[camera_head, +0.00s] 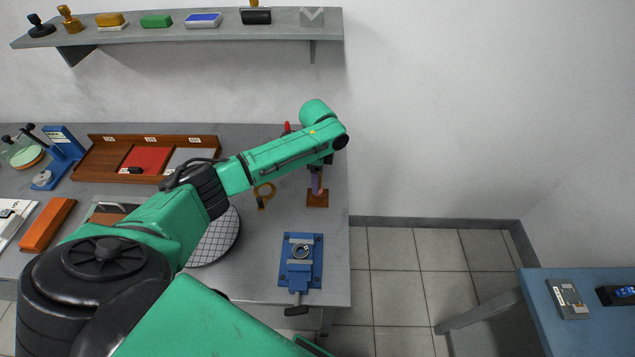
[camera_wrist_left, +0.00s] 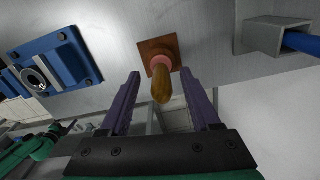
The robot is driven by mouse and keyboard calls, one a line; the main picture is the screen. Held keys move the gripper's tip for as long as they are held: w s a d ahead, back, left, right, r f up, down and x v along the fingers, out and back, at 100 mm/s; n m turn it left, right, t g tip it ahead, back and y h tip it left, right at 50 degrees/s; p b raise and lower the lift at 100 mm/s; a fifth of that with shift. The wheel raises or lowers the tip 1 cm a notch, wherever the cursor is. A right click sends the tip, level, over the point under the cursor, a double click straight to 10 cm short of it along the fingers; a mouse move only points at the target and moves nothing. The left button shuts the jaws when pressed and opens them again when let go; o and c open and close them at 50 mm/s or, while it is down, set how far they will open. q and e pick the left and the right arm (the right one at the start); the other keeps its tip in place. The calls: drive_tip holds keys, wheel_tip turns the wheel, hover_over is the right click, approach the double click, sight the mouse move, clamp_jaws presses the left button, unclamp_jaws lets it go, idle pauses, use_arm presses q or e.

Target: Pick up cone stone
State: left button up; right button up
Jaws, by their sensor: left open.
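An upright tapered piece (camera_wrist_left: 161,85), with a tan-brown tip and a pinkish lower part, stands on a square brown base (camera_wrist_left: 150,48) in the left wrist view. It looks like the cone stone, though I cannot be sure. My left gripper (camera_wrist_left: 160,74) is open, with one purple finger on either side of the piece, apparently not touching it. In the head view, the left gripper (camera_head: 316,186) points down over the brown base (camera_head: 317,200) near the table's right edge and mostly hides the piece. My right gripper is not in view.
A blue vise (camera_head: 301,250) stands near the table's front right corner. A grey square tube (camera_wrist_left: 262,38) holding something blue is close by. A shelf (camera_head: 180,37) hangs behind.

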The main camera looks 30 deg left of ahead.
use_arm(q)
drive_tip(key=shift+c, duration=0.8)
drive_tip(key=shift+w, duration=0.15)
clamp_jaws()
drive_tip(key=shift+r, duration=0.1)
